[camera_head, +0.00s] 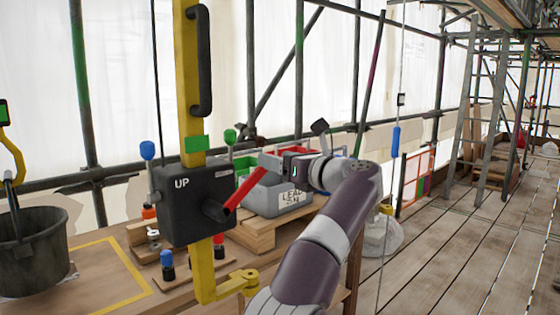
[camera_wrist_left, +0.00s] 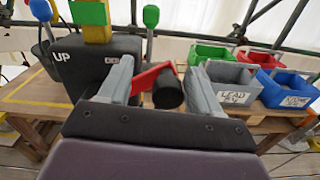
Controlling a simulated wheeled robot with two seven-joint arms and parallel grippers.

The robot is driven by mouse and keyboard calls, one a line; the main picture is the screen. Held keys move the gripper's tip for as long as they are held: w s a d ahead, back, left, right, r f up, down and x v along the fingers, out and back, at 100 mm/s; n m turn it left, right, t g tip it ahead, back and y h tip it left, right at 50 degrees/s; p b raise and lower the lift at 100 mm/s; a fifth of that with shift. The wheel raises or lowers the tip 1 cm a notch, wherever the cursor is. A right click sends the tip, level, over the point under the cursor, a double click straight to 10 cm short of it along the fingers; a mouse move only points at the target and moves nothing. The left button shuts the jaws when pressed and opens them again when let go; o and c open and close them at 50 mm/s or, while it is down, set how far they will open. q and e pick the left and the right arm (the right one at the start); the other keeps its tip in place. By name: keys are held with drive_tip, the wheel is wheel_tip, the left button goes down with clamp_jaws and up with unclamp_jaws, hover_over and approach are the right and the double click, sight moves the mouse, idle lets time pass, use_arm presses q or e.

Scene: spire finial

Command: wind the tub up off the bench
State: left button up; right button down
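The dark tub (camera_head: 32,248) is at the left edge of the head view, its handle under a yellow hook (camera_head: 12,155). It looks upright and low at the bench (camera_head: 112,268); I cannot tell if its base touches. The black winch box (camera_head: 192,205), marked UP, is on a yellow post, also in the left wrist view (camera_wrist_left: 95,62). Its red crank arm (camera_head: 245,188) slants up to the right. My left gripper (camera_head: 268,165) is at the crank's outer end. In the left wrist view, its fingers stand apart, with the black crank knob (camera_wrist_left: 168,88) between them and gaps beside it.
Grey (camera_head: 278,195), red and green bins stand behind the crank on a wooden pallet (camera_head: 255,232); a blue bin (camera_wrist_left: 290,90) shows in the left wrist view. Blue- and green-topped levers rise near the post. A yellow outline marks the bench. Plank floor at right is mostly clear.

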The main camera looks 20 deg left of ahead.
use_arm(q)
drive_tip(key=v, duration=1.2)
drive_tip(key=shift+s+d+b, duration=0.2)
drive_tip(key=shift+d+b, duration=0.05)
drive_tip(key=shift+b, duration=0.15)
